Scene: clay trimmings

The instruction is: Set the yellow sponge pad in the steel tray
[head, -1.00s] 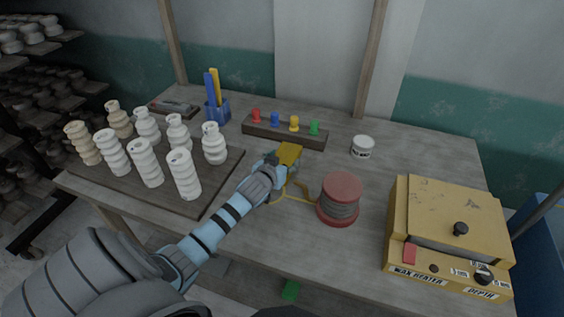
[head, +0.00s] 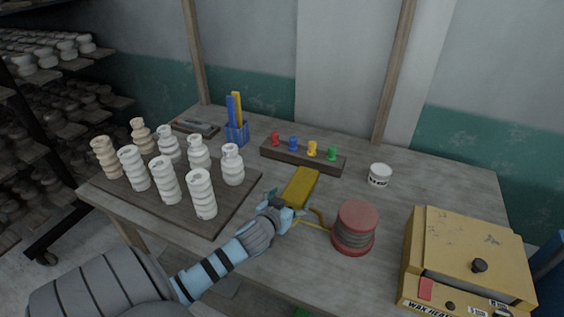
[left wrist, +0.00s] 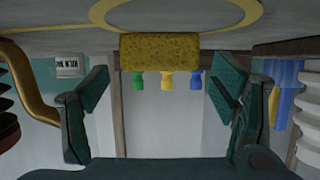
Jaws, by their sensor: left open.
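The yellow sponge pad (head: 300,187) lies on the table near its middle, in front of the wooden peg block. My left gripper (head: 292,208) is open and empty just in front of the pad's near end. In the left wrist view, which is upside down, the pad (left wrist: 160,52) sits ahead, between the lines of the two spread fingers (left wrist: 160,105), and they do not touch it. A shallow greyish tray (head: 195,127) with something in it lies at the back left; I cannot tell if it is the steel tray. My right gripper is not in view.
A red-ended spool (head: 354,228) stands close right of my left gripper. Several clay pieces stand on a dark board (head: 232,200) at the left.

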